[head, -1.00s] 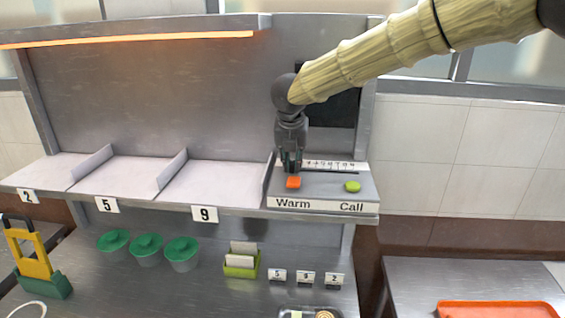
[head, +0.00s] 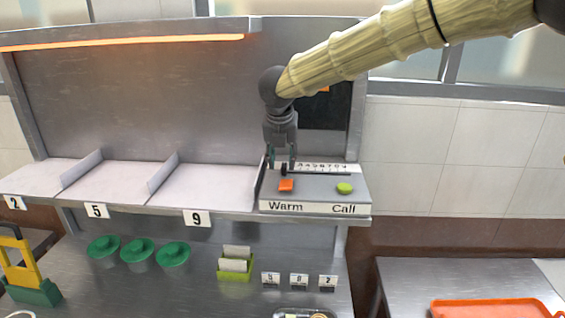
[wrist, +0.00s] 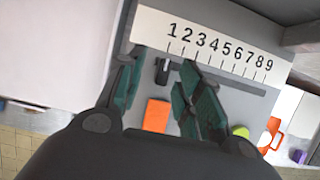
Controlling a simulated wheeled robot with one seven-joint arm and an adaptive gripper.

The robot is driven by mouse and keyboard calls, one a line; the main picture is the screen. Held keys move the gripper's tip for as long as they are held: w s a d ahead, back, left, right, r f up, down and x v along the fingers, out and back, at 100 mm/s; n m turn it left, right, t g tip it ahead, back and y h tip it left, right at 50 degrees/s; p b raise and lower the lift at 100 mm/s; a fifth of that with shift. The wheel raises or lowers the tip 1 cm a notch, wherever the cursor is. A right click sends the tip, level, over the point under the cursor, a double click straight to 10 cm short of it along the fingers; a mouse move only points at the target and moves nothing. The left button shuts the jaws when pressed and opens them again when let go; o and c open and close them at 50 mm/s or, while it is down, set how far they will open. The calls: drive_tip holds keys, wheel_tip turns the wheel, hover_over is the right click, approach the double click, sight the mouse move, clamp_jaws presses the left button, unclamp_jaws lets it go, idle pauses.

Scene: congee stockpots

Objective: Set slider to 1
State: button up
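The slider's black knob (wrist: 162,71) sits at the left end of its dark slot, by the 1 tick on the white scale (wrist: 215,48) numbered 1 to 9. In the head view the knob (head: 284,169) shows just below my gripper (head: 281,160). In the wrist view my gripper (wrist: 158,98) is open, with one green-grey finger on each side of the knob. Gaps show between the fingers and the knob, and it holds nothing.
An orange Warm button (head: 286,186) and a green Call button (head: 344,188) are on the same grey panel (head: 316,187). A divider stands just left of the panel. Numbered shelf bays lie further left. Lidded green tubs (head: 137,250) stand on the counter below.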

drive_tip(key=v, duration=0.9)
drive_tip(key=shift+r, duration=0.3)
drive_tip(key=shift+s, duration=0.1)
